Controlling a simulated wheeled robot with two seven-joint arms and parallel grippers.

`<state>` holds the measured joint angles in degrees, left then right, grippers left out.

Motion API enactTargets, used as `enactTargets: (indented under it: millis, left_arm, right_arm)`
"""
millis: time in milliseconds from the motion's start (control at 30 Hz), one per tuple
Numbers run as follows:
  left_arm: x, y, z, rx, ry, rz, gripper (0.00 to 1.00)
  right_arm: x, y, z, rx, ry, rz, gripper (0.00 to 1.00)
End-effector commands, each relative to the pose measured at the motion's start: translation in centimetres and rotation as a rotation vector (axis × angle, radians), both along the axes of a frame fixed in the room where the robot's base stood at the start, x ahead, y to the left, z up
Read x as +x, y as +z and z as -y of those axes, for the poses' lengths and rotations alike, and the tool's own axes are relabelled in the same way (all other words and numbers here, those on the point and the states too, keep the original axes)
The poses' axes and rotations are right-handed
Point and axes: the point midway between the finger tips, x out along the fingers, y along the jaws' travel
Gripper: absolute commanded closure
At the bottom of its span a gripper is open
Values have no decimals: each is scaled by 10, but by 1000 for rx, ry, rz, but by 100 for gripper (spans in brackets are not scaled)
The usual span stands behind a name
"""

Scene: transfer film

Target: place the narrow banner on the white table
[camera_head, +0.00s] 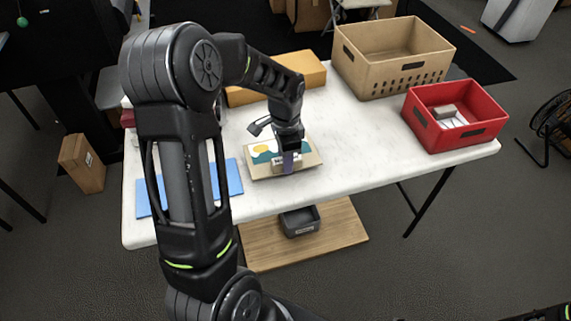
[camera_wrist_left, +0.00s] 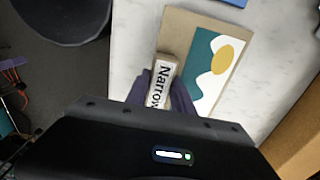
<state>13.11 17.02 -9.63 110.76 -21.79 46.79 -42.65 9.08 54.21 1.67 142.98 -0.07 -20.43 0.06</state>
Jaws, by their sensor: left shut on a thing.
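The narrow banner (camera_wrist_left: 162,82) is a small tan block with a white label reading "Narrow" in the left wrist view. It also shows in the head view (camera_head: 283,165), partly hidden by the fingers. My left gripper (camera_head: 290,160) is shut on it, with dark fingers on both sides in the wrist view. The block is over a tan board (camera_head: 312,160) with a teal, white and yellow picture; I cannot tell whether it touches it. The board lies on the white table (camera_head: 350,150). My right gripper is not in view.
A blue sheet (camera_head: 234,178) lies to the left, partly behind my arm. An orange-tan box (camera_head: 306,66) is at the back. A tan crate (camera_head: 395,60) and a red bin (camera_head: 455,120) stand on the right. The table is bare between board and red bin.

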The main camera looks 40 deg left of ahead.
Motion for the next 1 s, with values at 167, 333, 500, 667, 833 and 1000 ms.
enactTargets:
  millis: [167,333,500,667,833,1000]
  left_arm:
    - [0,-22,0,-1,0,-2,100]
    - [0,-24,0,0,0,1,100]
    - [0,-26,0,1,0,1,100]
    - [0,-26,0,0,0,0,63]
    - [0,-27,0,0,0,0,50]
    - [0,-26,0,0,0,0,50]
  right_arm:
    - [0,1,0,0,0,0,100]
    - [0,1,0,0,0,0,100]
    - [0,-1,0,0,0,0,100]
    - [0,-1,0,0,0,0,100]
    - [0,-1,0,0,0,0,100]
    - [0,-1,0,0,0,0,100]
